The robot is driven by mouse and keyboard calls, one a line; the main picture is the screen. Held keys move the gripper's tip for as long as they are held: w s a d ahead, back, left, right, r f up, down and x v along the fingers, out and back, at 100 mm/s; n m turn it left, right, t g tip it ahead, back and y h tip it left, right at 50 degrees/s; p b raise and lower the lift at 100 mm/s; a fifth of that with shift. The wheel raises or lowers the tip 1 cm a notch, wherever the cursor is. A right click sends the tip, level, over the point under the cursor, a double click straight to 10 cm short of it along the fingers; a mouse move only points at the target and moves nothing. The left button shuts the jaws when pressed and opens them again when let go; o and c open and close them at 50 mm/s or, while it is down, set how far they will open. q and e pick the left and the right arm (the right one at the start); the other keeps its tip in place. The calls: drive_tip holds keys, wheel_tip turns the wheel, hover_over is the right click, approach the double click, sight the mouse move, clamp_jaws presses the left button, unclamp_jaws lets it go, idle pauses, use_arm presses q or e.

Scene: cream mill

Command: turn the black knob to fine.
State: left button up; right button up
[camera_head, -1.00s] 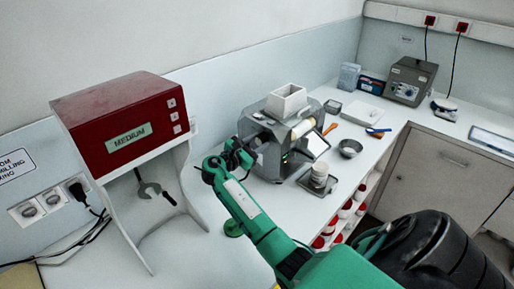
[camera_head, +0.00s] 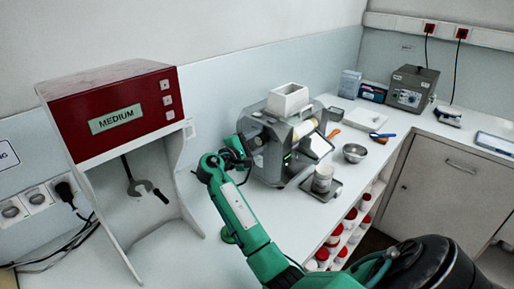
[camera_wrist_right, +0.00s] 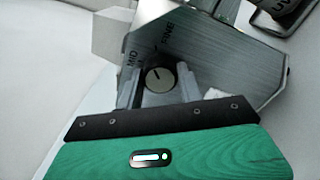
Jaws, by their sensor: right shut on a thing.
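The knob (camera_wrist_right: 159,78) shows in the right wrist view with a pale round face and a dark pointer line. The pointer aims up and slightly left, between the label MID (camera_wrist_right: 133,57) and the label FINE (camera_wrist_right: 167,37); its exact setting is hard to tell. My right gripper (camera_wrist_right: 159,90) is shut on the knob, one finger on each side. In the head view my right gripper (camera_head: 238,152) is at the left side of the grey mill (camera_head: 277,158) and hides the knob. My left gripper is not in view.
Right of the mill are a jar (camera_head: 322,180), a metal bowl (camera_head: 354,152) and a grey device (camera_head: 411,90). Free counter lies between stand and mill.

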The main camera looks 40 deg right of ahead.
drive_tip(key=shift+f+m, duration=0.2)
drive_tip(key=shift+m, duration=0.1)
drive_tip(key=o, duration=1)
drive_tip(key=shift+a, duration=0.1)
drive_tip(key=shift+r, duration=0.1)
drive_tip(key=shift+a, duration=0.1)
drive_tip(key=a, duration=0.5)
drive_tip(key=a+p, duration=0.1)
drive_tip(key=a, duration=0.1)
drive_tip(key=shift+s+a, duration=0.15)
drive_tip(key=shift+s, duration=0.15)
drive_tip(key=shift+s, duration=0.1)
